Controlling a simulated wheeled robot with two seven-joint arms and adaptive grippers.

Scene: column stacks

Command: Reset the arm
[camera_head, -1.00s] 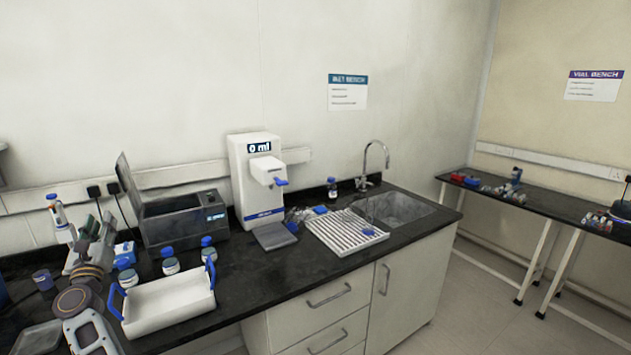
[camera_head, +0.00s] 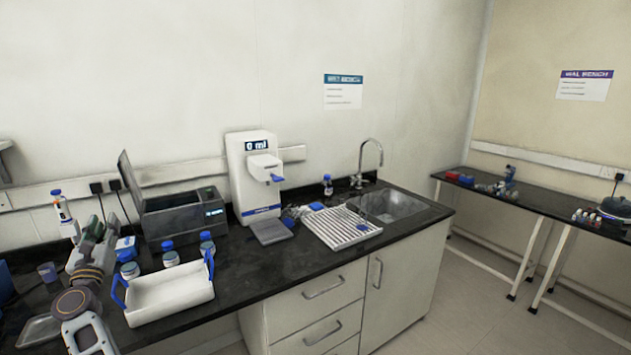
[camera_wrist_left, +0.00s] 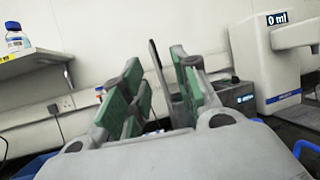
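My left gripper (camera_head: 97,226) is raised over the left end of the black bench, its arm coming in from the lower left. In the left wrist view its two green-padded fingers (camera_wrist_left: 156,95) stand apart with an empty gap between them. The gripper is open and holds nothing. The grey box with its lid up (camera_head: 185,215) stands behind and to the right of it. My right arm and gripper are not in view.
A white tray with blue handles (camera_head: 172,297) sits near the bench's front edge, close to my left arm. Several blue-capped bottles (camera_head: 170,257) stand behind it. A white dispenser (camera_head: 250,170), a drying rack (camera_head: 340,228) and a sink (camera_head: 392,206) are farther right.

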